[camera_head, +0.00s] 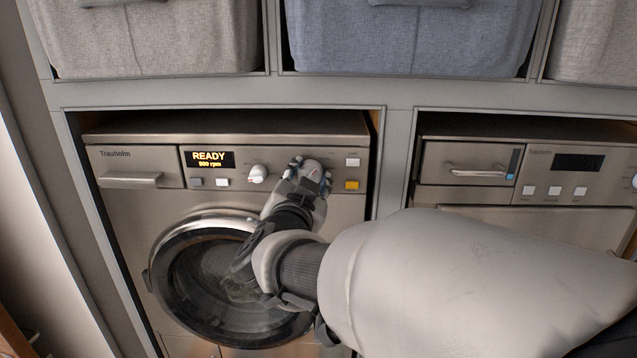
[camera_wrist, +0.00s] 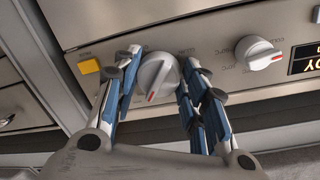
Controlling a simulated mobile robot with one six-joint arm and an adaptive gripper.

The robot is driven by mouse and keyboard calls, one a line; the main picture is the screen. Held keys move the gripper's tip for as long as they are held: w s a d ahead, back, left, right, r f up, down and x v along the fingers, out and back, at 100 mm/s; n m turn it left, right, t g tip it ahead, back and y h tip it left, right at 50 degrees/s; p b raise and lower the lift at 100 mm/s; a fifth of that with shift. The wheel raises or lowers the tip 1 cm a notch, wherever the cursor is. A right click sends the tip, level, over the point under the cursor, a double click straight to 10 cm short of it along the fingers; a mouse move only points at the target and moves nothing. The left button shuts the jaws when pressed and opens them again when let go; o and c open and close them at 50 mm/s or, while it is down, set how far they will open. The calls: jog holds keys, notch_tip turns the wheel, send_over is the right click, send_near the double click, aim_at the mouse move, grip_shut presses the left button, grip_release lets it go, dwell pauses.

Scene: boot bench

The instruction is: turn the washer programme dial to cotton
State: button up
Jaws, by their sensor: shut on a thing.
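The washer (camera_head: 131,238) stands on the left, its display (camera_head: 208,160) reading READY 900 rpm. My gripper (camera_head: 312,170) reaches its front panel and hides the right-hand dial there. In the wrist view, my gripper (camera_wrist: 160,64) has one finger on each side of this round white dial (camera_wrist: 157,76) and is shut on it. A red mark on the dial's grip bar points toward the bottom of the wrist picture, slightly left. Small labels surround it, too small to read surely. A second white dial (camera_head: 258,173) is left of my gripper; it also shows in the wrist view (camera_wrist: 258,53).
A yellow button (camera_head: 351,185) and a white button (camera_head: 352,162) sit right of my gripper. The round washer door (camera_head: 220,218) is below. A second appliance (camera_head: 468,164) stands at the right. Grey and blue baskets (camera_head: 405,40) fill the shelf above.

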dwell(0.4)
jog(key=o, duration=1.1)
jog(key=shift+c, duration=0.2)
jog(key=s+a, duration=0.1)
jog(key=s, duration=1.1)
jog(key=shift+r, duration=0.35)
jog(key=shift+w+a+f, duration=0.1)
